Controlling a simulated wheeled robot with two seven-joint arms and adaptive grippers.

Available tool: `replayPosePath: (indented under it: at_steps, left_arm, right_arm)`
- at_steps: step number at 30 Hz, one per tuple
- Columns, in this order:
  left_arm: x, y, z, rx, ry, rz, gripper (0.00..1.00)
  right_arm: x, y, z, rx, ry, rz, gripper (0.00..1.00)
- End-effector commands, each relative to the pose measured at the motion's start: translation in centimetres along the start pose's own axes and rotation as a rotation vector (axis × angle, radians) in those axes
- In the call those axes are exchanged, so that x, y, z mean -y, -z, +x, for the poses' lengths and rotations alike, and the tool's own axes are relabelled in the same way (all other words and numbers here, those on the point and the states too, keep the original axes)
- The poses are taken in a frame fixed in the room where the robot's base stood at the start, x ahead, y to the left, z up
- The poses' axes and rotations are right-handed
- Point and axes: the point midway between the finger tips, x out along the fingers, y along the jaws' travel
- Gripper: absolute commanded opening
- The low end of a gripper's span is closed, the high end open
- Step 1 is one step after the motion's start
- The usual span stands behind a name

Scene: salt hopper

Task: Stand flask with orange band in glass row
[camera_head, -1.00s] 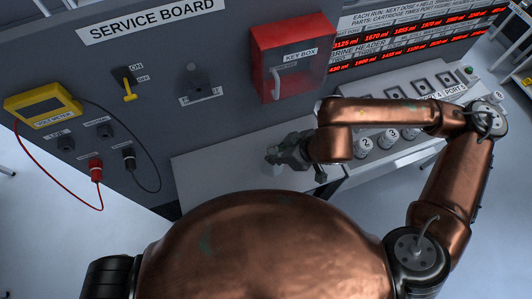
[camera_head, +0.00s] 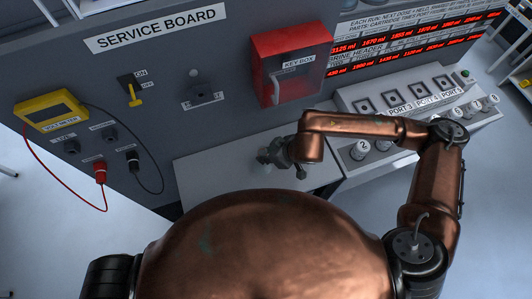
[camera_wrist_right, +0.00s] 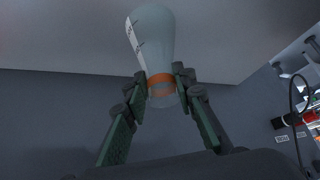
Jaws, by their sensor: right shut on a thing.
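In the right wrist view, my right gripper (camera_wrist_right: 160,88) is shut on the flask with the orange band (camera_wrist_right: 152,38). The flask is pale and translucent with dark marks on its side. The fingers hold it around the orange band (camera_wrist_right: 160,86), and its wider body extends beyond the fingertips. In the head view, my right gripper (camera_head: 272,155) is above the pale counter in front of the service board; the flask is hard to make out there. I cannot pick out a glass row in either view. My left gripper is not in view.
The pale counter (camera_head: 225,182) looks clear left of the gripper. A red key box (camera_head: 290,70) and yellow voltmeter (camera_head: 50,110) with hanging leads are on the board. Numbered white cartridges (camera_head: 362,149) and the port panel (camera_head: 400,97) are on the right, near my right arm.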

Motion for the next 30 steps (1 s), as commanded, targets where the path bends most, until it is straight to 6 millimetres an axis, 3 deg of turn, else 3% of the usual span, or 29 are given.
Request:
replayPosePath:
  at_steps: [6, 7, 14, 25, 30]
  left_arm:
    - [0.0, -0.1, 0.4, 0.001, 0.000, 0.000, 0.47]
    - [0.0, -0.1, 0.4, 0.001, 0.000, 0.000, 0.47]
    - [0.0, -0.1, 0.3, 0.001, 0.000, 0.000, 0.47]
    - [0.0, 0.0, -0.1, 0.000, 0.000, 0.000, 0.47]
    - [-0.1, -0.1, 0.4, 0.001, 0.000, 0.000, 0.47]
  right_arm:
    - [0.0, -0.1, 0.2, -0.001, 0.000, 0.000, 0.00]
    - [0.0, -0.1, 0.2, 0.000, 0.000, 0.000, 0.26]
    - [0.0, -0.1, 0.1, 0.000, 0.000, 0.000, 0.42]
    - [0.0, 0.1, -0.1, 0.000, 0.000, 0.000, 0.43]
    - [-0.1, 0.1, -2.5, -0.003, -0.003, -0.003, 0.43]
